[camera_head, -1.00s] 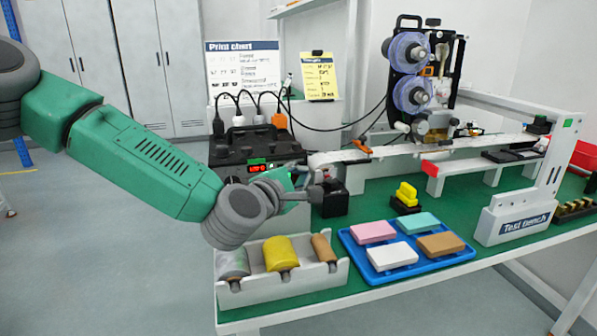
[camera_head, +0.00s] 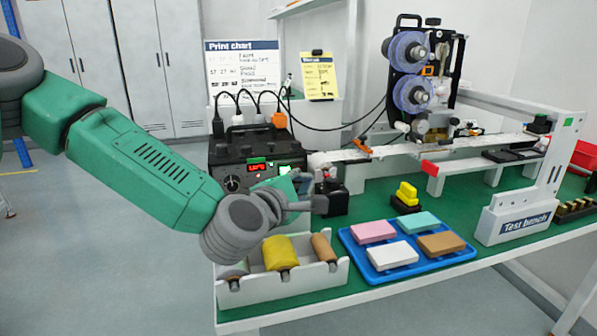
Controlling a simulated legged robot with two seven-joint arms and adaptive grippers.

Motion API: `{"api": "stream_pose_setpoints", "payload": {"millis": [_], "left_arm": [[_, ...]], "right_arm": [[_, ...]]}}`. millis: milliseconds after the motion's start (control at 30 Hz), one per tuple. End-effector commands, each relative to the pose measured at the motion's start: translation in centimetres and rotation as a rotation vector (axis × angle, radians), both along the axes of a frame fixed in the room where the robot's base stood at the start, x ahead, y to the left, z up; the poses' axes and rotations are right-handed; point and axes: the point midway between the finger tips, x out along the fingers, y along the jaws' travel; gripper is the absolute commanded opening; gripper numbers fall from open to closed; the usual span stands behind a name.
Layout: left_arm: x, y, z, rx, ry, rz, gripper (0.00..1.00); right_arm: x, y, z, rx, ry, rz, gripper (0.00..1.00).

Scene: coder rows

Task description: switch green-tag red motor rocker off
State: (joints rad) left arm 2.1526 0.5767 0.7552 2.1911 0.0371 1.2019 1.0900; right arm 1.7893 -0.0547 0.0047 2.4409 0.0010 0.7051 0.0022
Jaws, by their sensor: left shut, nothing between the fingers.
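The black control box (camera_head: 222,158) stands at the left end of the green bench. My right gripper is not in view.
A white bin (camera_head: 290,287) with several rolls stands at the front left. A blue tray (camera_head: 458,253) with pastel blocks is right of it. A yellow part on a black base (camera_head: 407,198) stands behind the tray. The reel machine (camera_head: 430,85) is at the back.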

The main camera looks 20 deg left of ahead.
Motion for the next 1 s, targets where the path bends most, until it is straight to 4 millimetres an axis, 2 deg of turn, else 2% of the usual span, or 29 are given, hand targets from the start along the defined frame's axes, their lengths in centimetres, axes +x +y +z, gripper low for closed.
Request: {"api": "stream_pose_setpoints", "payload": {"millis": [400,1000], "left_arm": [[-3.1,-2.0,-0.7,0.000,0.001,0.000,0.00],[-3.2,-2.1,-0.6,0.000,0.001,0.000,0.00]], "right_arm": [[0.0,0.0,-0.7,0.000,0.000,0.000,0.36],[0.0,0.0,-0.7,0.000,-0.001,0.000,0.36]]}}
